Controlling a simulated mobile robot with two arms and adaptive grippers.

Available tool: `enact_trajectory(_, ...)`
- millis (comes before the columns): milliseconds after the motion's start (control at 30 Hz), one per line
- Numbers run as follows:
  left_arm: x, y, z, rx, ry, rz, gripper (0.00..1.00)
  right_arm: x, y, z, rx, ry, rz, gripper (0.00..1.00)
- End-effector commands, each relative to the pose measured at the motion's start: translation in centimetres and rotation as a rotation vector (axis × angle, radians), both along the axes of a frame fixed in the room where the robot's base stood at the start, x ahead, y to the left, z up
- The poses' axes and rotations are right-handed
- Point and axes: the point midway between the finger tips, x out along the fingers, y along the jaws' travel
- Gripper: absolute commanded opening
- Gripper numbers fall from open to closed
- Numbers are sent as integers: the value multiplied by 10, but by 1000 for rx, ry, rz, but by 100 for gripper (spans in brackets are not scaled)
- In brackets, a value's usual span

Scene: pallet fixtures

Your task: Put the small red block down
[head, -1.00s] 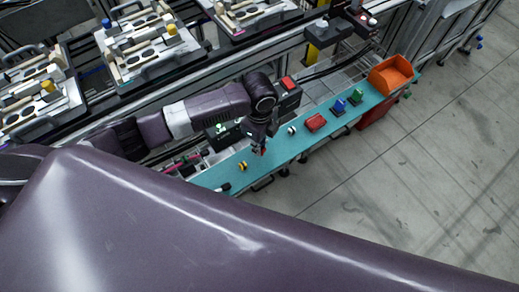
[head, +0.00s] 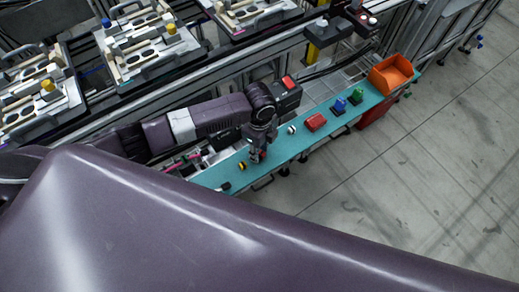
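My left gripper (head: 257,155) points down over the near part of the long teal shelf (head: 290,149). A small red block (head: 263,155) shows as a bit of red between its fingertips, and the fingers look shut on it. The gripper and block are low, at or just above the shelf surface; whether the block touches it cannot be told. Most of the block is hidden by the fingers. My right gripper is not in view.
Along the shelf stand a yellow-black piece (head: 242,166), a white-black round piece (head: 291,130), a larger red item (head: 316,122), a blue item (head: 339,105), a green item (head: 357,96) and an orange bin (head: 391,74). Pallet fixtures (head: 150,45) stand at the upper left.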

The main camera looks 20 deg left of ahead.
Motion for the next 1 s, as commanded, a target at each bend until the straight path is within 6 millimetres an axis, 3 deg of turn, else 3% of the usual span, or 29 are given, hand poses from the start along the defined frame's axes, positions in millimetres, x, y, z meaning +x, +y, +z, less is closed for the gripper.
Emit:
enact_trajectory(167,1,0,7,0,-1,0,30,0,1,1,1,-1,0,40)
enact_trajectory(267,2,0,20,-1,-4,-2,30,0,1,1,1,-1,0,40)
enact_trajectory(700,1,0,107,-1,-3,0,30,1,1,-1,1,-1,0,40)
enact_trajectory(1000,0,0,124,0,1,0,30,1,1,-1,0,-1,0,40)
